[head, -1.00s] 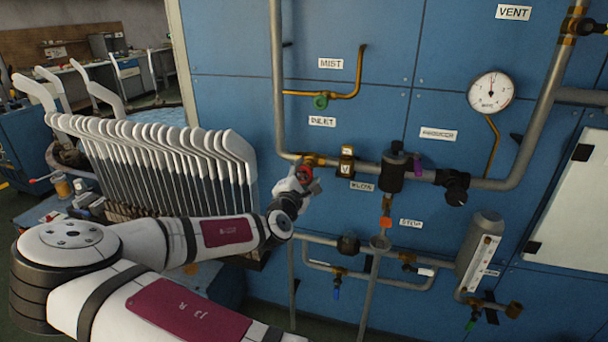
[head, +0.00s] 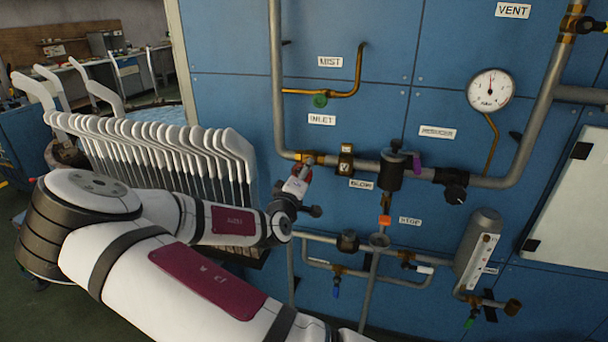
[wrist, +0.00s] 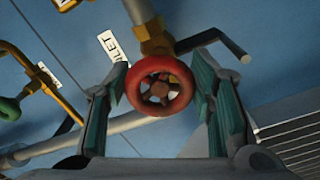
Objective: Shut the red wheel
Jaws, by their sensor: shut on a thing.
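The red wheel (wrist: 160,86) is a round, spoked handwheel on a brass valve, seen in the middle of the wrist view. My gripper (wrist: 163,92) has one finger on each side of its rim and is shut on it. In the head view a small part of the red wheel (head: 306,174) shows beside my gripper (head: 298,184), at the left end of the grey pipe by the INLET label (head: 322,119). The rest of the wheel is hidden there by my gripper.
A green wheel (head: 320,100) sits on the MIST line above. A black valve (head: 391,170), a gauge (head: 490,90) and grey pipes stand out from the blue panel. White sock boards (head: 150,135) stand in a row at the left, close to my arm.

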